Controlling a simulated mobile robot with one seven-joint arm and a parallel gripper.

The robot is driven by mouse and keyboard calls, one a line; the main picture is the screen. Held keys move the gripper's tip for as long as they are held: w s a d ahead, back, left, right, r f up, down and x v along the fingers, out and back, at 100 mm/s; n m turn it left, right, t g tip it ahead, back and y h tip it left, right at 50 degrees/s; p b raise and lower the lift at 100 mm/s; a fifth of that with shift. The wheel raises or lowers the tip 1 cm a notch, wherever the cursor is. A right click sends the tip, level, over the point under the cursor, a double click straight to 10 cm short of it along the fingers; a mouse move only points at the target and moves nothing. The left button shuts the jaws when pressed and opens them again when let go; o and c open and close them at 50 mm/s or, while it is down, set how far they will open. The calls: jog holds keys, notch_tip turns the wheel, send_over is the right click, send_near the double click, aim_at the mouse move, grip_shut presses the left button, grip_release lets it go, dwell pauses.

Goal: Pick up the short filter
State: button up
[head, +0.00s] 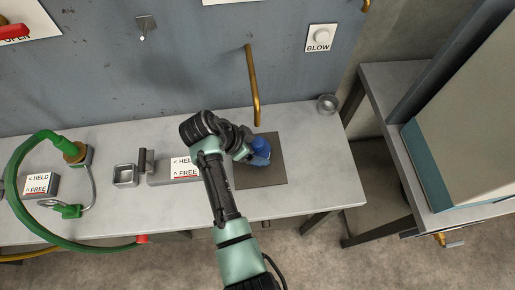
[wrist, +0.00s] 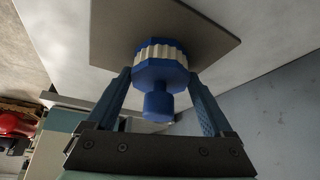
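The short filter is a blue octagonal piece with a white ribbed band and a narrower blue stem. It shows in the wrist view (wrist: 160,72) and, as a blue shape, in the head view (head: 261,152). It rests on a dark square mat (head: 262,178) on the bench. My gripper (wrist: 161,78) reaches toward it from the left in the head view, with one finger on each side of the filter. The fingers are spread wide, their tips close to the ribbed band. I cannot tell whether they touch it. My wrist partly hides the filter in the head view.
A brass pipe (head: 252,85) hangs behind the mat. A small round cup (head: 327,103) stands at the back right. Held/free sign blocks, a square holder (head: 125,176) and a green hose (head: 22,160) lie left. The bench right of the mat is clear.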

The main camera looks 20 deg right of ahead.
jog(key=c, duration=1)
jog(key=shift+r, duration=0.15)
